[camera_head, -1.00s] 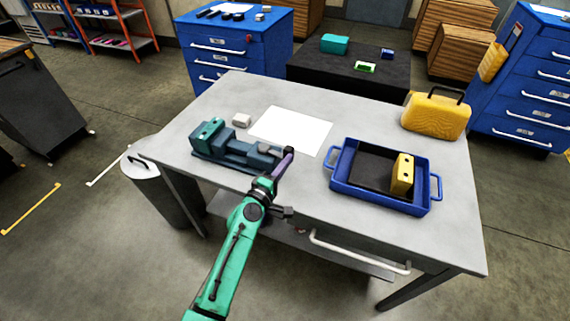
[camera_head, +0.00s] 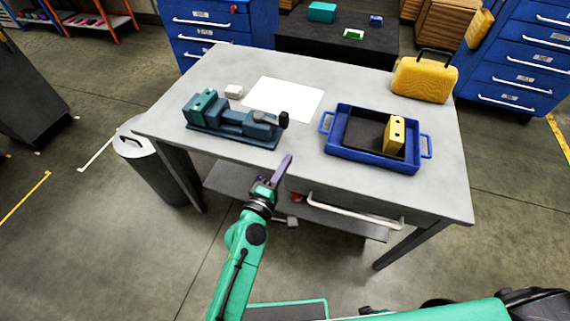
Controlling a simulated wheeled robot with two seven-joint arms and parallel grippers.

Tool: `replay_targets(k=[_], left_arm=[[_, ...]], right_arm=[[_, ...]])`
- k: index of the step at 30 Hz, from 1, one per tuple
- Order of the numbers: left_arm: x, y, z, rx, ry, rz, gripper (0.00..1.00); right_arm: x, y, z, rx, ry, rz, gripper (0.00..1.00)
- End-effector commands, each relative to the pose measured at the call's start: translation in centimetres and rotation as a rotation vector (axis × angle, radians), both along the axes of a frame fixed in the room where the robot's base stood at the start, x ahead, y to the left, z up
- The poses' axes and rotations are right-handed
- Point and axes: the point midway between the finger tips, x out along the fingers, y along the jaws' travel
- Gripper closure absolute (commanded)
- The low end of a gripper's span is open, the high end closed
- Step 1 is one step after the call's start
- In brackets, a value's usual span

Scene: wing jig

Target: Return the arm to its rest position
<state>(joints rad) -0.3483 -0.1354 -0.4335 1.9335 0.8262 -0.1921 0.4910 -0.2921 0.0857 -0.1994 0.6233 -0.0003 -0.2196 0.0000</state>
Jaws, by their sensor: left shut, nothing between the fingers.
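My left arm is green and comes in from the bottom. Its gripper (camera_head: 283,170) is shut and empty, in front of the table's near edge, apart from the table's objects. The gripper's fingers are purple-grey and point up and to the right in the picture. My right gripper does not show.
The grey table (camera_head: 400,195) carries a teal vise (camera_head: 230,123), a white sheet (camera_head: 284,98), a blue tray (camera_head: 372,153) with a yellow block (camera_head: 394,134), and a yellow case (camera_head: 424,81). A white handle (camera_head: 352,212) juts from the table front. A bin (camera_head: 150,165) stands left.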

Motion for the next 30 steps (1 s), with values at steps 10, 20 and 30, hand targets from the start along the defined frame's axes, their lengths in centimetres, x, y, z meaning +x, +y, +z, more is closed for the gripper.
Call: replay_targets(k=[10,20,30], left_arm=[[0.0,0.0,0.0,0.0,0.0,0.0,1.0],[-1.4,1.3,-8.8,0.237,0.086,-0.029,1.0],[-15.5,13.6,-34.6,1.057,0.374,-0.345,1.0]], right_arm=[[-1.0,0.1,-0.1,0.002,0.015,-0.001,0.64],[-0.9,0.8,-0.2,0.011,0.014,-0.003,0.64],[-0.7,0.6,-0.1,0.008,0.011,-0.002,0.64]])
